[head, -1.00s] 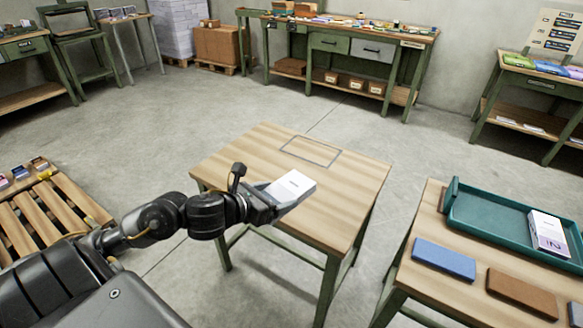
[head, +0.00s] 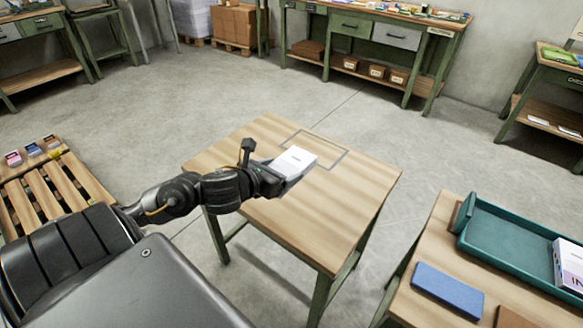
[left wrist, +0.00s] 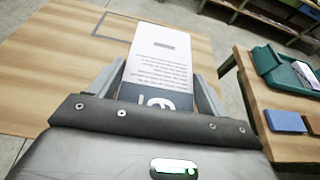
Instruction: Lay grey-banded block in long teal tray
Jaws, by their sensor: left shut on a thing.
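My left gripper (head: 284,166) is shut on a white block (head: 296,159) and holds it over the middle table. In the left wrist view the block (left wrist: 160,58) lies between the two fingers and shows small print and a dark grey band with large pale characters at its near end. The long teal tray (head: 497,239) rests on the right-hand table, and part of it also shows in the left wrist view (left wrist: 268,60). Another white block (head: 569,266) with dark lettering is in the tray, cut by the picture's right edge. My right gripper is out of view.
A blue block (head: 448,289) and a brown block (head: 512,318) lie on the right table in front of the tray. A gap separates that table from the middle table (head: 320,225), which bears a grey outlined rectangle. A pallet (head: 50,195) with small blocks stands left.

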